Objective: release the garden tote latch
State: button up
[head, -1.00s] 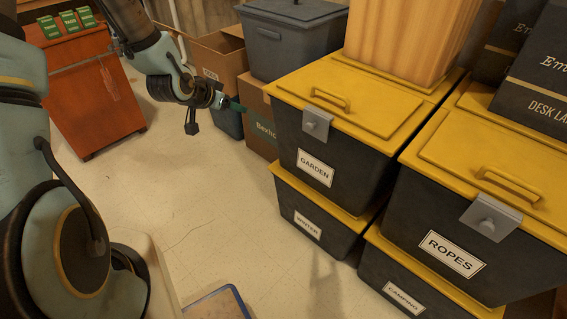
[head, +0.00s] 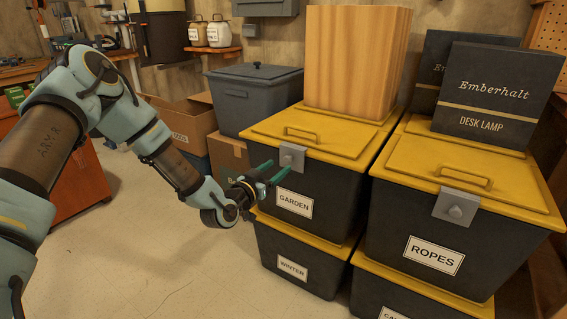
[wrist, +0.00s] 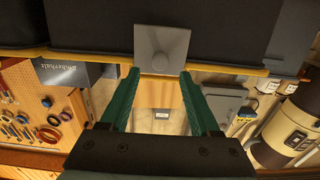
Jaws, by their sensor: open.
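Contact cannot be told.
The ROPES tote (head: 450,215) with a similar latch stands close on the right. A wooden block (head: 355,65) stands on the garden tote's lid. A grey lidded bin (head: 255,100) and cardboard boxes (head: 185,125) are behind. The floor at left front is clear.

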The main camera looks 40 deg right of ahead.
aim_at(286, 160)
jog(key=shift+x, duration=2.45)
grip_shut()
